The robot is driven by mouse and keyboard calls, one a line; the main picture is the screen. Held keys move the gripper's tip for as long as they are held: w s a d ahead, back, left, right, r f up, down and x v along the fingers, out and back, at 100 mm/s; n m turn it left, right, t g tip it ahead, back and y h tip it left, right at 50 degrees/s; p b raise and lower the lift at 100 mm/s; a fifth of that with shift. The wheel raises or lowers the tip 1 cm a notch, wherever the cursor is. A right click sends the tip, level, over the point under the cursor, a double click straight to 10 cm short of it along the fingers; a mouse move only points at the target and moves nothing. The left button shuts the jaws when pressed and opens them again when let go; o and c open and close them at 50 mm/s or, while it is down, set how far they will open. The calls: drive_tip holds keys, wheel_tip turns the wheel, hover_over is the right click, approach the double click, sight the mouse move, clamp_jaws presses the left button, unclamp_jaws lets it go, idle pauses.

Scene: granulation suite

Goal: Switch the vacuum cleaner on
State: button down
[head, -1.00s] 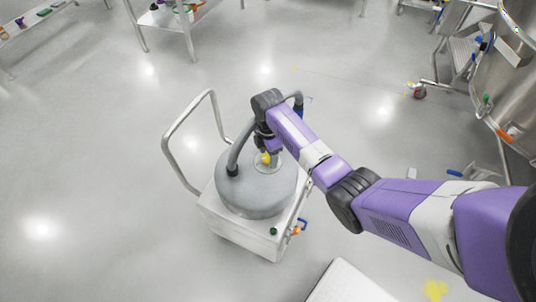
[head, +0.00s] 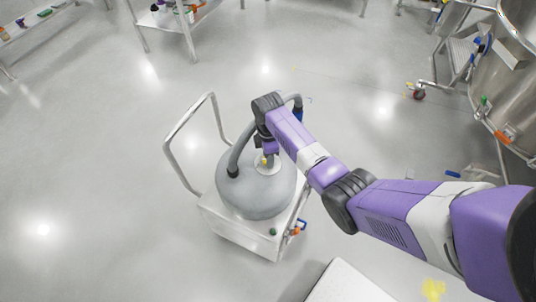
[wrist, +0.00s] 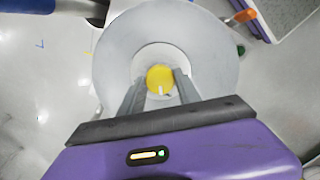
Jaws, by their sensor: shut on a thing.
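The vacuum cleaner (head: 257,196) is a grey drum on a white wheeled base, with a grey hose curving up from its lid. In the wrist view its round grey top (wrist: 115,62) fills the middle. A yellow round knob (wrist: 160,78) with a small white mark sits on a pale disc at the centre of the lid. My gripper (wrist: 160,88) points down at the lid and its two fingers are shut on the knob, one on each side. In the head view my gripper partly hides the knob (head: 264,162).
A metal push handle (head: 168,150) rises at the cart's left. A green button (head: 273,231) and orange and blue fittings (head: 297,229) are at its front right. A steel vessel (head: 510,85) stands at right and a steel table (head: 170,18) at the back. Floor left is clear.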

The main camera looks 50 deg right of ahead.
drive_tip(key=m+p, duration=0.1)
drive_tip(key=m, duration=0.2)
drive_tip(key=shift+a+r+m, duration=0.1)
drive_tip(key=shift+m, duration=0.3)
drive_tip(key=m+p, duration=0.1)
drive_tip(key=m, duration=0.2)
drive_tip(key=shift+m+p, duration=0.3)
drive_tip(key=m, duration=0.3)
drive_tip(key=shift+m+p, duration=0.3)
drive_tip(key=shift+p, duration=0.1)
drive_tip(key=shift+m, duration=2.1)
drive_tip(key=c, duration=0.9)
unclamp_jaws()
drive_tip(key=shift+o, duration=0.2)
drive_tip(key=shift+r+p, duration=0.6)
drive_tip(key=shift+r, duration=3.2)
